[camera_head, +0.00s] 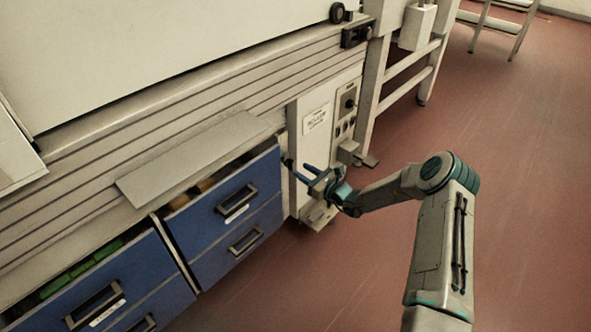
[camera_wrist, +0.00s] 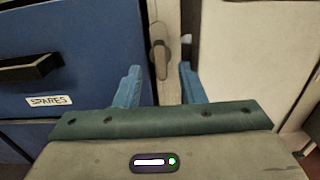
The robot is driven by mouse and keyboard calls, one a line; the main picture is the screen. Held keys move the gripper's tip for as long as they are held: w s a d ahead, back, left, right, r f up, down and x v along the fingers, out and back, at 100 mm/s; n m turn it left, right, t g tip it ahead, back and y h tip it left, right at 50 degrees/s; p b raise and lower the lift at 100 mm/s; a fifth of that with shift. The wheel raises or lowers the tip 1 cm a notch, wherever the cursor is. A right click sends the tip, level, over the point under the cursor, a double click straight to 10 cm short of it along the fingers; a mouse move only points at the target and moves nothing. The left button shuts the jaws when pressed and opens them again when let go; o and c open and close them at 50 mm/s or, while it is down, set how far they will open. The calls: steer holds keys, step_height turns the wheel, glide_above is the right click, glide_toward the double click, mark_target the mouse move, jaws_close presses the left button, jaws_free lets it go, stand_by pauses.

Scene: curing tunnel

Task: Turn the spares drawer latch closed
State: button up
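The spares drawer (camera_head: 222,207) is the upper blue drawer nearest my gripper, and some brown contents show above its front. In the wrist view its blue front (camera_wrist: 75,95) carries a SPARES label and a dark handle. The latch (camera_wrist: 160,58) is a small beige lever on the narrow upright strip right of the drawer, its long side roughly vertical. My gripper (camera_head: 312,170) is in front of this strip. In the wrist view my gripper (camera_wrist: 159,70) is open, with one blue finger either side of the latch in the picture. Contact with the latch does not show.
A white control cabinet (camera_head: 318,125) stands just right of the drawer. More blue drawers (camera_head: 100,300) lie left and below, one with green items. A grey flap (camera_head: 200,158) juts out above the drawers. The red floor (camera_head: 330,270) in front is clear.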

mark_target(294, 166)
steer(key=shift+b+x, duration=0.4)
steer(key=shift+x, duration=1.9)
jaws_close()
